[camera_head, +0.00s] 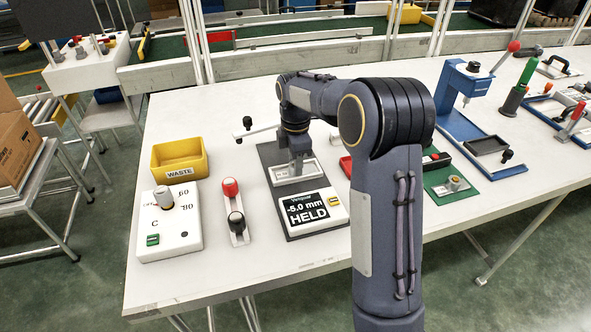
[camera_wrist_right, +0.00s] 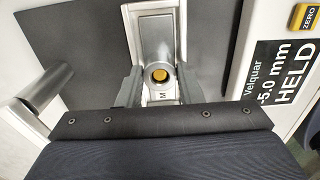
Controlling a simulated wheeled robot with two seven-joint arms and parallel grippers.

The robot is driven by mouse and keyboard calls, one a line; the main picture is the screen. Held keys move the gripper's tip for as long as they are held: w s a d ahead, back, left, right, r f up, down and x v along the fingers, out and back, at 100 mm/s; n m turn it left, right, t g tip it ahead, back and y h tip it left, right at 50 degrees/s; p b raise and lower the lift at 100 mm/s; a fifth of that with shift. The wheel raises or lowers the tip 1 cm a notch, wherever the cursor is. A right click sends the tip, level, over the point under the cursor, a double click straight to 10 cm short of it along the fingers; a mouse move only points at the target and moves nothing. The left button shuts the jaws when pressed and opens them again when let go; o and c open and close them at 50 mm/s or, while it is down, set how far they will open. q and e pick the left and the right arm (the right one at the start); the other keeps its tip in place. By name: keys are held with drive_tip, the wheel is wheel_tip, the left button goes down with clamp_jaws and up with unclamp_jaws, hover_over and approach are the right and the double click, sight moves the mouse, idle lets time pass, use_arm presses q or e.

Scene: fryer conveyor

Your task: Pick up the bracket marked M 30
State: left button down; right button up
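My right gripper (camera_head: 297,165) points down over the gauge stand in the head view. In the right wrist view its two dark fingers (camera_wrist_right: 161,88) stand apart, one on each side of a small metal piece (camera_wrist_right: 155,40) with a brass-coloured round centre. A letter M shows on this piece between the fingertips; any number after it is hidden, so I cannot confirm M 30. The fingers lie very close to its sides, but I cannot tell whether they grip it. My left gripper is not in view.
The gauge display (camera_head: 308,208) reads -5.0 mm HELD. A yellow WASTE bin (camera_head: 180,157), a white dial box (camera_head: 168,232) and a red-and-black knob plate (camera_head: 233,205) stand to the left. A blue press (camera_head: 460,90) stands right. My forearm hides part of the table.

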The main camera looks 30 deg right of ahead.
drive_tip(key=c, duration=0.3)
drive_tip(key=shift+r, duration=0.1)
drive_tip(key=shift+c, duration=0.2)
